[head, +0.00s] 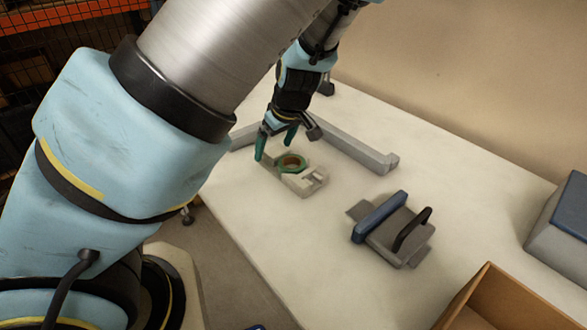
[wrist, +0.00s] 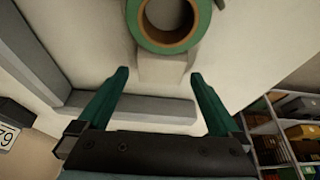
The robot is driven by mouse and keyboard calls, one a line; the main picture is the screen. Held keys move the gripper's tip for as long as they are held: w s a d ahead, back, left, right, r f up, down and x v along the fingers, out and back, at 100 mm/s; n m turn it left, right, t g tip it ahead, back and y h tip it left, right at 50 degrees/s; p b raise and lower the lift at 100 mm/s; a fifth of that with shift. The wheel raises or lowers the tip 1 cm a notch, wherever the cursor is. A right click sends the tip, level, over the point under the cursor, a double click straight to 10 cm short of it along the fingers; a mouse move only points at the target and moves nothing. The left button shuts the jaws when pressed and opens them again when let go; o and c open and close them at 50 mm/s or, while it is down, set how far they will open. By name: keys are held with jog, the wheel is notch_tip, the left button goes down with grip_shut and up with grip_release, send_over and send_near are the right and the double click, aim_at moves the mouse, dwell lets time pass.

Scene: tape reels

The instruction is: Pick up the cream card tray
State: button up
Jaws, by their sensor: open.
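The cream card tray (head: 308,186) lies on the pale table in the head view, with a green tape reel (head: 291,162) on it. In the wrist view, part of the tray (wrist: 162,68) shows beyond the fingertips, and the reel (wrist: 168,45) is at the top edge, cut off by the frame. My gripper (head: 276,146) is above the tray's far left end, with its two green fingers apart. In the wrist view my gripper (wrist: 160,76) has nothing between its fingers. The exact height over the tray is hard to tell.
A grey rail (head: 350,150) bounds the table behind the tray. A grey fixture with a blue bar (head: 379,216) and black handle stands to the right. An open cardboard box (head: 490,300) and a blue-grey box (head: 562,222) are further right.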

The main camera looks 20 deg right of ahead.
grip_shut()
dwell(0.7)
